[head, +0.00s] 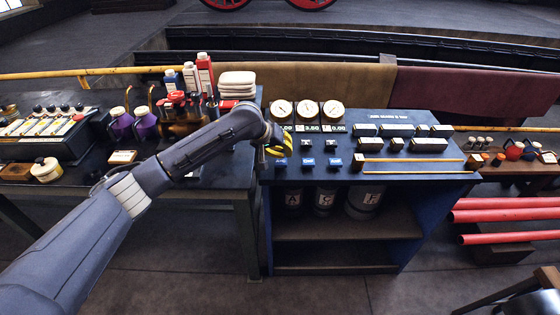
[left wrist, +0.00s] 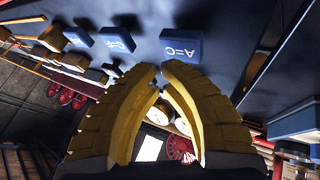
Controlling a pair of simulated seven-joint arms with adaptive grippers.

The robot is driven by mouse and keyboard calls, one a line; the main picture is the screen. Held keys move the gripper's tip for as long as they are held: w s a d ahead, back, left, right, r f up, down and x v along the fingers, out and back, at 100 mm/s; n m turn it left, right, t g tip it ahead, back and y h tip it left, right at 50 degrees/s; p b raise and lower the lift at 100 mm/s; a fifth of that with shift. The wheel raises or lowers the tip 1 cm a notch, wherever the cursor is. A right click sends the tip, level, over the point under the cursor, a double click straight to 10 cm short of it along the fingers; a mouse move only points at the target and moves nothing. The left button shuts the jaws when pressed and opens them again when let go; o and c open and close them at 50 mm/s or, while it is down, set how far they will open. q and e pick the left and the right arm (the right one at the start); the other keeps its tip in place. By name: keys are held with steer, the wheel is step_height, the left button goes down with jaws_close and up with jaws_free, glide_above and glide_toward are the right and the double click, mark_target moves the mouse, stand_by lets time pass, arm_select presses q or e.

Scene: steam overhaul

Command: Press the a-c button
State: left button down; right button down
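The A=C button (left wrist: 182,45) is a dark blue block with white lettering, upside down in the left wrist view. It is the leftmost of three blue buttons on the console; in the head view it is the small block (head: 281,162) just below my left gripper (head: 279,149). In the left wrist view my yellow left fingers (left wrist: 162,69) have their tips together, with nothing seen between the tips. The tips are close to the button, and a gap shows between them in the picture; I cannot tell their height above the panel. My right gripper is out of view.
The C=F button (left wrist: 117,40) and a third blue button (left wrist: 78,37) stand beside it. Three round gauges (head: 307,110) line the console's back. Labelled blocks (head: 395,130) are at right. Bottles (head: 205,74) and a white stack (head: 237,84) crowd the left bench.

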mark_target(284, 159)
arm_select(q)
steer(key=shift+f, duration=0.7)
stand_by(1.0)
steer(key=shift+r, duration=0.7)
steer(key=shift+r, duration=0.1)
steer(key=shift+r, duration=2.95)
